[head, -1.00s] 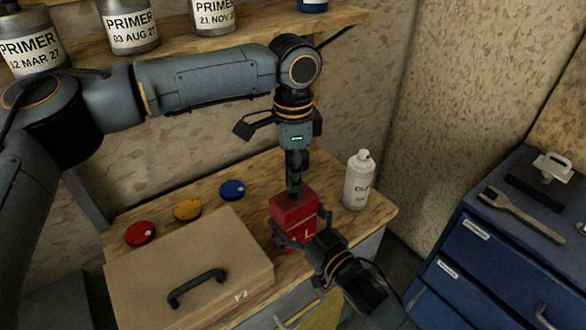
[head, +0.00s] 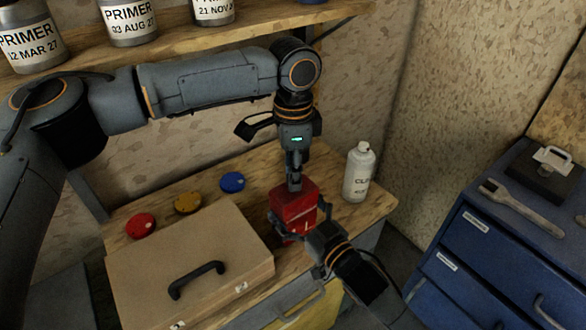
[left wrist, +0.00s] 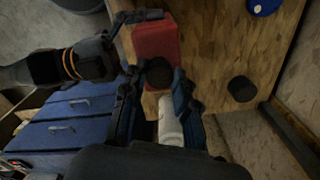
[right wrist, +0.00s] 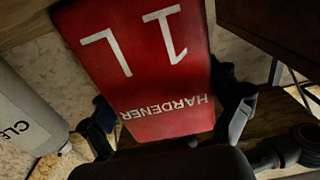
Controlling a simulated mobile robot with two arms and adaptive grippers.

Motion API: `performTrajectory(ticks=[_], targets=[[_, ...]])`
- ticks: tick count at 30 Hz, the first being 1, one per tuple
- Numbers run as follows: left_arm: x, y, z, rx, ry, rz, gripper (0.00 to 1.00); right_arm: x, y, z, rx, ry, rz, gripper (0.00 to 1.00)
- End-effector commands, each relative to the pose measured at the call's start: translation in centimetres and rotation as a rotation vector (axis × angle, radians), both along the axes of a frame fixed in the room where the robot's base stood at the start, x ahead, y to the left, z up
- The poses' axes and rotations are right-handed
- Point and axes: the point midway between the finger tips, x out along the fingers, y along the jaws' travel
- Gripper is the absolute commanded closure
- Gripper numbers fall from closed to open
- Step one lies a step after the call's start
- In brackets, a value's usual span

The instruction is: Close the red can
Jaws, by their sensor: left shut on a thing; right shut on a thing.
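The red can (head: 297,212) is box-shaped and stands upright at the bench's front right; its "HARDENER 1 L" face fills the right wrist view (right wrist: 140,65). My right gripper (head: 296,228) is shut around its sides, with a finger on each side in the right wrist view (right wrist: 168,118). My left gripper (head: 294,184) points straight down at the can's top. It is shut on a small dark round cap (left wrist: 158,73), seen between its fingers in the left wrist view. Whether the cap touches the can's opening is hidden.
Red (head: 141,225), yellow (head: 187,203) and blue (head: 232,182) lids lie on the bench, and a black disc (left wrist: 241,89) too. A tan case (head: 150,265) lies left of the can. A white bottle (head: 358,175) stands close on its right. A blue drawer cabinet (head: 480,255) is farther right.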

Motion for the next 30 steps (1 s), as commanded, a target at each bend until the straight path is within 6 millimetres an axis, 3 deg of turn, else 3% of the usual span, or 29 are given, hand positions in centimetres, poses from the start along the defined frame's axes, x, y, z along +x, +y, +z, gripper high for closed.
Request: performTrajectory(ticks=[24,25,30], targets=[[0.0,0.0,-1.2,0.001,0.0,0.0,0.83,0.0,0.0,-0.1,-0.001,0.001,0.0,0.68],[0.0,0.0,-1.2,0.001,0.0,0.0,0.83,0.0,0.0,-0.1,-0.001,0.001,0.0,0.99],[0.0,0.0,-1.2,-0.001,0.003,-0.092,0.83,0.0,0.0,-0.1,-0.001,0.001,0.0,0.99]])
